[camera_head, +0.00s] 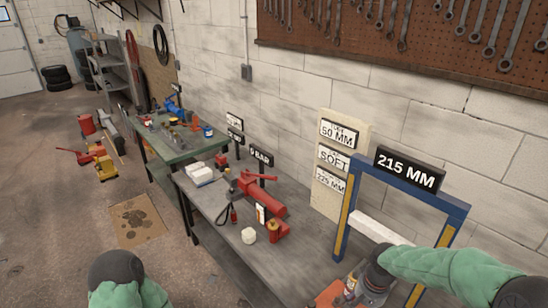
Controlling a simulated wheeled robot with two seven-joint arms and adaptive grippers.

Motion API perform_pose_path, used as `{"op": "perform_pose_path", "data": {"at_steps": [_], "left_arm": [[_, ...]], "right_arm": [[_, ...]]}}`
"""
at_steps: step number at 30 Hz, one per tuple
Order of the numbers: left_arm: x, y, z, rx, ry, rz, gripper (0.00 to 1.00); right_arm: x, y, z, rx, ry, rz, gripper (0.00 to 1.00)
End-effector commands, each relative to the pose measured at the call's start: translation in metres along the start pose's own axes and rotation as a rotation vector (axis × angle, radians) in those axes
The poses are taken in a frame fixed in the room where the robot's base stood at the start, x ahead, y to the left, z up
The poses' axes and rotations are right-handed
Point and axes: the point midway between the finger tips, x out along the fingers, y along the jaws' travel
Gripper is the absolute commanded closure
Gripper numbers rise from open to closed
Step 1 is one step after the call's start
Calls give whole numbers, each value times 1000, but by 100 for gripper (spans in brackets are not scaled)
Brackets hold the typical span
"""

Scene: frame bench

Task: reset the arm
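My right arm, green with a dark wrist, reaches in from the lower right. My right gripper (350,285) points down at the lower part of the blue press frame (342,230); its fingers are too small and covered to tell whether they are open or shut. Only a dark joint and green links of my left arm show at the lower left; no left gripper shows. The frame stands on the grey bench (218,212), bears a black "215 MM" sign (409,168) and has a pale bar (380,231) across it.
A red hand pump (263,199), a pale lump (248,235) and a "BAR" sign (262,156) are on the bench. A labelled board (336,165) stands behind. An orange object (328,296) lies near the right gripper.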

Motion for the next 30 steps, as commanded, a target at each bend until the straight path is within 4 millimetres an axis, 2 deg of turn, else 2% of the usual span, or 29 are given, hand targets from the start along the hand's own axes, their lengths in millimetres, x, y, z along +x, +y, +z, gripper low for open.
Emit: {"op": "perform_pose_path", "data": {"at_steps": [8,11,15,21,25,30], "left_arm": [[7,-3,1,0,-3,0,60],[11,-4,1,0,-3,0,60],[19,-7,1,0,-2,0,60],[29,-10,0,0,-3,0,60],[36,-13,0,0,-3,0,60],[41,-15,0,0,-3,0,60]], "right_arm": [[61,-25,23,-68,-36,-80,34],[90,-36,37,-94,-52,-120,34],[144,-53,69,-134,-75,-188,34],[212,-68,125,-168,-85,-263,34],[247,-69,161,-180,-82,-283,34],[273,-64,195,-192,-67,-283,34]]}}
